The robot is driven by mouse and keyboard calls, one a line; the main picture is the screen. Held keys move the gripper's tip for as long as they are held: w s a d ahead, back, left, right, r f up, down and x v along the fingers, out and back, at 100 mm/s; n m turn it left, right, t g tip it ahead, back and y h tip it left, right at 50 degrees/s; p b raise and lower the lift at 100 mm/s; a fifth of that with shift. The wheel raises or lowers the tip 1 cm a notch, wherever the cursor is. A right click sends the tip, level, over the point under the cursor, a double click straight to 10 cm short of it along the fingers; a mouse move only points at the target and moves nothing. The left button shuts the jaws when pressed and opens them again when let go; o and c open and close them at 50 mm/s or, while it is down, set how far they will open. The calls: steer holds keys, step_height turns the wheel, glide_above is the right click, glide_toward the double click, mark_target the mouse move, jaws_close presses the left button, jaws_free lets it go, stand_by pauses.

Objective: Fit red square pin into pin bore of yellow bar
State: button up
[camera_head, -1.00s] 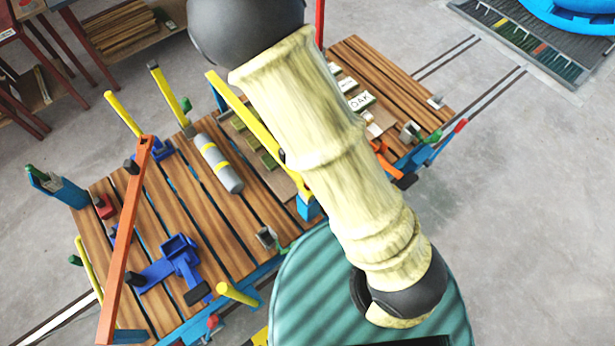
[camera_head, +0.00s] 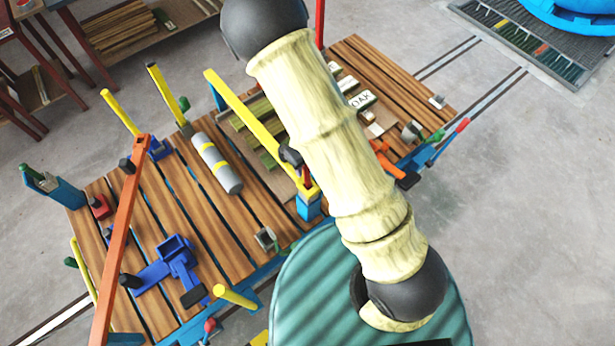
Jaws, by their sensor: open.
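The long yellow bar (camera_head: 245,112) runs slantwise over the slatted table, from upper left down to a blue post (camera_head: 308,206) near my arm. A dark knob sits by the bar's lower part. A small patch of red shows at the bar's lower end, too small to tell whether it is the red square pin. A red block (camera_head: 100,207) stands at the table's left edge; I cannot tell whether it is the pin. The pin bore cannot be made out. My gripper is out of view; my pale arm crosses the middle and leaves the frame at the top.
An orange bar (camera_head: 121,240) spans the table's left part. Bare floor (camera_head: 500,200) is free at the right.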

steer(key=shift+s+f+b, duration=0.15)
steer(key=shift+f+b, duration=0.45)
steer(key=shift+f, duration=0.75)
steer(key=shift+s+f+b, duration=0.15)
steer(key=shift+f+b, duration=0.45)
steer(key=shift+f, duration=0.7)
steer(key=shift+r, duration=0.1)
jaws_close()
